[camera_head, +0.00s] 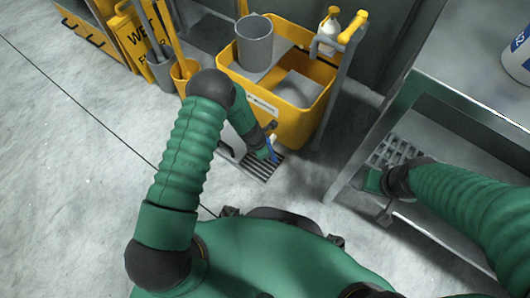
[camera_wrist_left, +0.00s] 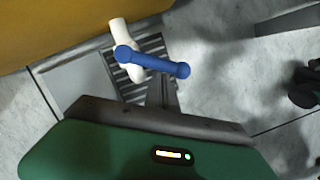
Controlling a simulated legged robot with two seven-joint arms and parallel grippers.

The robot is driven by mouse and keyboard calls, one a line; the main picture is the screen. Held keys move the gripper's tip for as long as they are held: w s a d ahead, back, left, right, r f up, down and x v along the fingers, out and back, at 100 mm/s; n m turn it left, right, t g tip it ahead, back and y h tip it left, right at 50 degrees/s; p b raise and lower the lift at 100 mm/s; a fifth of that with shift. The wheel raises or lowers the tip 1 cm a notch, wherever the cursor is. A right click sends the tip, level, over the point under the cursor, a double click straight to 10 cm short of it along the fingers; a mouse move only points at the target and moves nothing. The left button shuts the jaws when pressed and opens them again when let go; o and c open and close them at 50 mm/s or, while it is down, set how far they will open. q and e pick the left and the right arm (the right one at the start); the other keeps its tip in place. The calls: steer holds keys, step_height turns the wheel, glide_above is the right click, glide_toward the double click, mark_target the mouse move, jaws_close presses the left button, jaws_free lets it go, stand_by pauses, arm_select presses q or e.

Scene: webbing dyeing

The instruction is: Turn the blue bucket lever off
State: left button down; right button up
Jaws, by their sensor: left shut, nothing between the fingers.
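The blue lever (camera_head: 272,152) is a short bar with rounded ends. In the left wrist view the blue lever (camera_wrist_left: 152,63) lies across a white pipe (camera_wrist_left: 121,40), above a floor drain grate (camera_wrist_left: 128,88). My left gripper (camera_wrist_left: 166,92) is shut and empty, with its dark fingers pointing up at the lever's underside; whether they touch it I cannot tell. In the head view my left gripper (camera_head: 265,149) is beside the lever, partly hidden by my arm. My right gripper (camera_head: 384,214) is low by the metal table at right; its fingers are too unclear to judge.
A yellow mop bucket (camera_head: 297,122) with a grey pail (camera_head: 255,44) stands just behind the lever. A metal table (camera_head: 450,92) with a lower shelf is at right. A yellow wet-floor sign (camera_head: 132,40) stands at far left. The floor at left is clear.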

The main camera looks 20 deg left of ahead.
arm_select(q)
steer(key=d+n+p, duration=0.2)
steer(key=n+p, duration=0.1)
steer(key=shift+w+r+y, duration=0.2)
steer(key=shift+w+y, duration=0.1)
steer(key=shift+w+d+f+n+t+y+p, duration=0.1)
steer(key=shift+w+d+n+t+y+p, duration=0.2)
steer(key=shift+n, duration=0.55)
steer(key=shift+w+d+f+n+t+p, duration=0.1)
steer(key=shift+w+d+n+p, duration=0.25)
steer(key=shift+n, duration=0.5)
arm_select(e)
steer(key=shift+w+v, duration=0.25)
steer(key=shift+v, duration=0.85)
steer(key=shift+w+v, duration=0.25)
steer(key=shift+v, duration=0.85)
arm_select(q)
steer(key=shift+s, duration=0.1)
arm_select(e)
steer(key=shift+r, duration=0.1)
